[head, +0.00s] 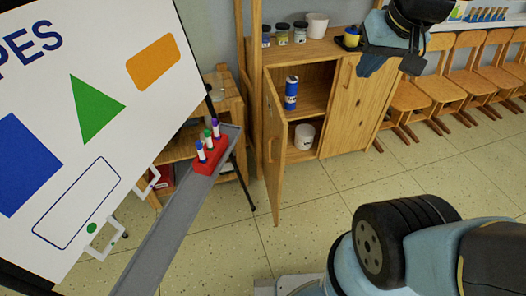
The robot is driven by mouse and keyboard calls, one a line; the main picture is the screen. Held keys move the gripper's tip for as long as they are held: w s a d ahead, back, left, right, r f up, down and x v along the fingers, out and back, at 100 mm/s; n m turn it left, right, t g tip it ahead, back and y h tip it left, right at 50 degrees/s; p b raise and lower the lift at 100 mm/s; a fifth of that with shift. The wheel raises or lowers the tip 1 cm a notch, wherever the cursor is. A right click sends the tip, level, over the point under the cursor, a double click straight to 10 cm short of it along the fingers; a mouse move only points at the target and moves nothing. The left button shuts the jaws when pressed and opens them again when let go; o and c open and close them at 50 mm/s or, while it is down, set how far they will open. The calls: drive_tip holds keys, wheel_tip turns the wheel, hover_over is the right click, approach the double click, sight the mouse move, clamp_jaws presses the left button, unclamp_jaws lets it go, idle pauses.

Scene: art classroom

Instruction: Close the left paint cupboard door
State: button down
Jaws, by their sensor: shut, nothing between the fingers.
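The wooden paint cupboard (345,50) stands against the back wall in the head view. Its left door (275,165) is swung wide open toward me, hinged at the cupboard's left side. A small handle shows on the door. The right door (350,105) is closed. Inside the open half, a blue bottle (291,93) stands on the shelf and a white tub (304,136) stands at the bottom. My gripper (368,70) is shut and empty, in front of the cupboard's upper right part in the picture, away from the left door. Its fingertips are hard to make out.
A whiteboard easel (110,110) with a marker tray (180,215) is at left. Chairs (450,80) line the right wall. The floor before the cupboard is clear.

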drive_tip(key=w+a+f+g+y, duration=0.2)
drive_tip(key=w+a+f+g, duration=0.1)
drive_tip(key=w+a+f, duration=1.05)
drive_tip(key=w+a+f+n+t+h, duration=0.1)
drive_tip(key=a+f+t+h, duration=0.1)
drive_tip(key=f, duration=1.2)
drive_tip(key=w+a+f+n+t+h, duration=0.1)
drive_tip(key=a+f+h, duration=0.4)
drive_tip(key=f, duration=1)
drive_tip(key=shift+w+a+t, duration=0.25)
drive_tip(key=shift+a+t, duration=0.45)
drive_tip(key=shift+a, duration=0.3)
drive_tip(key=x, duration=1)
drive_tip(key=shift+d, duration=0.1)
drive_tip(key=shift+s, duration=0.1)
